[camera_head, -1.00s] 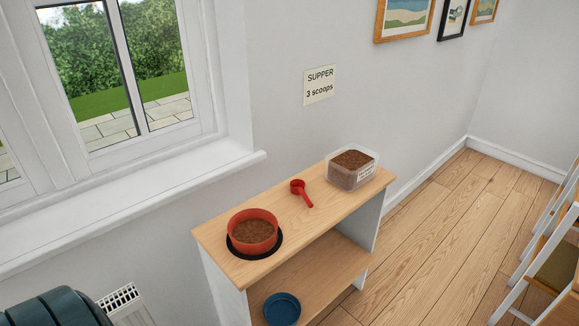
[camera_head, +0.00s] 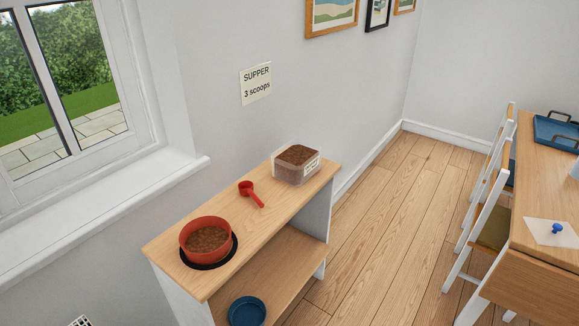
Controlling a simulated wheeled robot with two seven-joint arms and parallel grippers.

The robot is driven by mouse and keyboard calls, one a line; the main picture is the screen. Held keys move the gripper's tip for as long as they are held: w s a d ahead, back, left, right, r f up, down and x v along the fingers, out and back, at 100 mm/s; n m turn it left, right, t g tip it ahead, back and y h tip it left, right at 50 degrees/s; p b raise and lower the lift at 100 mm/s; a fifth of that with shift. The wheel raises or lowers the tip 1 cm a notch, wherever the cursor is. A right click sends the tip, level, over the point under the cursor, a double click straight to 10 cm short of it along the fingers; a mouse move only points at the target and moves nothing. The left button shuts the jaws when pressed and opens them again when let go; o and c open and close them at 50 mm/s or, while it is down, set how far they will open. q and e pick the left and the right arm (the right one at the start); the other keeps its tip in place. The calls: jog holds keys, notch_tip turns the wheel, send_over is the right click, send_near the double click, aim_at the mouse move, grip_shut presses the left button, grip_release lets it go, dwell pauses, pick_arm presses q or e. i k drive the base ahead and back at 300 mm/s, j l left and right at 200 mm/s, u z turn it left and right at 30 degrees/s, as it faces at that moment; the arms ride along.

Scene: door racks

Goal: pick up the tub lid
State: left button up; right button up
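A flat, pale, see-through square with a blue knob, which looks like the tub lid (camera_head: 541,233), lies on the wooden table (camera_head: 545,190) at the right edge of the view. Its right side is close to the picture's edge. The clear tub (camera_head: 297,166) stands uncovered on the shelf top, full of brown kibble, with a white label on its side. Neither of my grippers is in view.
The wooden shelf unit (camera_head: 165,243) also bears a red scoop (camera_head: 250,192) and a red bowl (camera_head: 206,239) of kibble on a black mat. A blue bowl (camera_head: 247,311) sits on its lower shelf. White chairs (camera_head: 484,218) stand at the table; a blue tray (camera_head: 556,132) lies farther back. Floor between is clear.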

aim_at(545, 233)
jog(key=i+z, duration=0.1)
jog(key=z, duration=0.3)
jog(key=i+l+z, duration=0.1)
jog(key=z, duration=0.3)
jog(key=i+z, duration=0.15)
jog(key=z, duration=0.25)
jog(key=i+j+z, duration=0.3)
jog(key=i, duration=0.25)
jog(key=i+j+z, duration=0.3)
jog(key=i+j, duration=0.65)
